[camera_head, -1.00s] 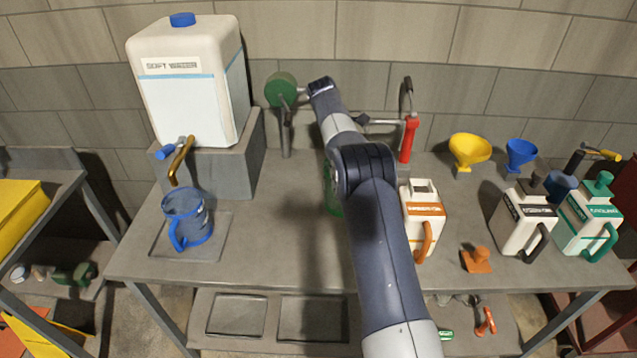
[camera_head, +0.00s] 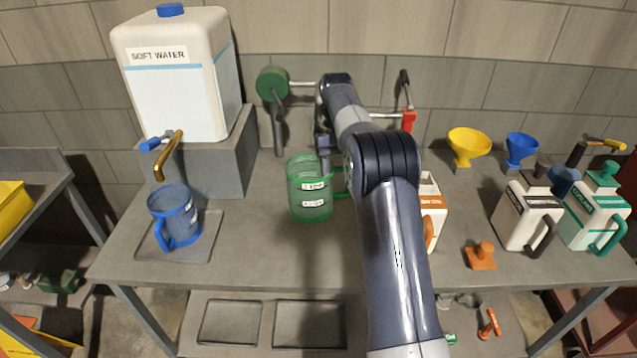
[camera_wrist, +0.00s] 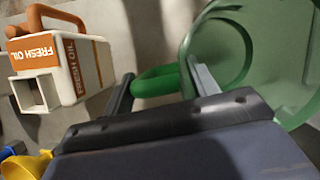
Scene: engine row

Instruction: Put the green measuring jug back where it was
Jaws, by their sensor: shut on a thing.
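The green measuring jug (camera_head: 310,188) is translucent with two white labels. In the head view it is upright near the middle of the bench, left of my arm. Its handle points right, toward my gripper (camera_head: 335,170). In the wrist view my gripper (camera_wrist: 160,85) is shut on the green handle, with the jug body (camera_wrist: 250,60) at the right. The fingertips are mostly hidden behind my arm in the head view. I cannot tell whether the jug's base touches the bench.
A blue jug (camera_head: 175,215) stands on a tray (camera_head: 205,250) below the soft water tank (camera_head: 185,85) tap. A fresh oil can (camera_wrist: 75,65) is close right of my arm. Orange stopper (camera_head: 481,256), funnels (camera_head: 468,145) and other cans (camera_head: 527,215) stand further right. The front middle bench is clear.

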